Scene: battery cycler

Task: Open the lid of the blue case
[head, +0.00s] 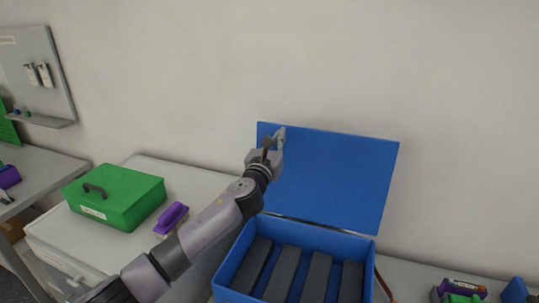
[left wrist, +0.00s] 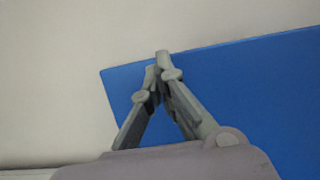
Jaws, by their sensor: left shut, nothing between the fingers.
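The blue case (head: 228,270) stands on the counter at the lower middle of the head view. Its lid (head: 335,180) is raised and stands upright at the back, leaning near the wall. Dark grey padded slots show inside the case. My left gripper (head: 274,136) is in front of the lid's upper left corner, shut with nothing between its fingers. In the left wrist view, the shut fingertips (left wrist: 158,62) overlap the lid (left wrist: 250,95) near its top left corner. I cannot tell whether they touch it. My right gripper is not in view.
A closed green case (head: 130,205) with a dark handle sits on the white counter to the left, with a purple object (head: 171,217) beside it. Small coloured items (head: 463,288) lie at the lower right. A pale wall (head: 440,80) rises behind the lid.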

